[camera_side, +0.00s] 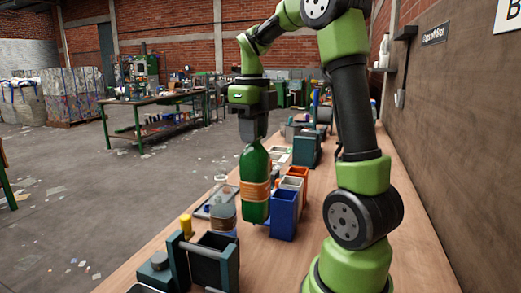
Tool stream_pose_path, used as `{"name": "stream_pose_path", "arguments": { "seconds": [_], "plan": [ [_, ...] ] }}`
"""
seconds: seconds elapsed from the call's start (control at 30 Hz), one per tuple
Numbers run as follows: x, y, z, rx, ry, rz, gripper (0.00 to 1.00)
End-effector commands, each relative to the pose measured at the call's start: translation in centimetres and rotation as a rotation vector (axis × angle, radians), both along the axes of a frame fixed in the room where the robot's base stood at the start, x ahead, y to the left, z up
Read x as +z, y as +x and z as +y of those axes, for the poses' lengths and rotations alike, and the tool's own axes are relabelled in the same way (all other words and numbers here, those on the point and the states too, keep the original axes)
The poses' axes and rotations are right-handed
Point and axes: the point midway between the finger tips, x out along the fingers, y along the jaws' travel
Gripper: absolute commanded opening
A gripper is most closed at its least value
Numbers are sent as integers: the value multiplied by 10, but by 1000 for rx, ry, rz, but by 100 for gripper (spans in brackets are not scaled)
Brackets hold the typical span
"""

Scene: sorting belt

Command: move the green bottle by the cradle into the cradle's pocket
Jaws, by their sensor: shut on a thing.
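The green bottle (255,202), with a tan band around its middle, is upright below my gripper (254,138). My gripper is shut on its neck from above. The bottle's base shows in front of or beside a blue bin (284,222); I cannot tell if it touches the bench. A dark teal holder (217,262) with an upright frame and an open dark box shape stands nearer the camera, lower left of the bottle. It may be the cradle, but I cannot tell for sure. The inside of its pocket is mostly hidden in shadow.
White and orange bins (298,175) stand behind the blue one. A yellow-topped post (186,224) rises by the holder. The wooden bench (415,262) is bare at the right, by the wall.

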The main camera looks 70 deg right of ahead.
Motion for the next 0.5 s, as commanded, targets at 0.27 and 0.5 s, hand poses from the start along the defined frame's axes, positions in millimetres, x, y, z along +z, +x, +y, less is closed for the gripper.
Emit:
{"name": "stream_pose_path", "arguments": {
  "seconds": [0.27, 0.5],
  "plan": [
    [63, 38, 59, 22, -18, 7, 0],
    [97, 47, 102, -6, -3, -12, 0]
  ]
}}
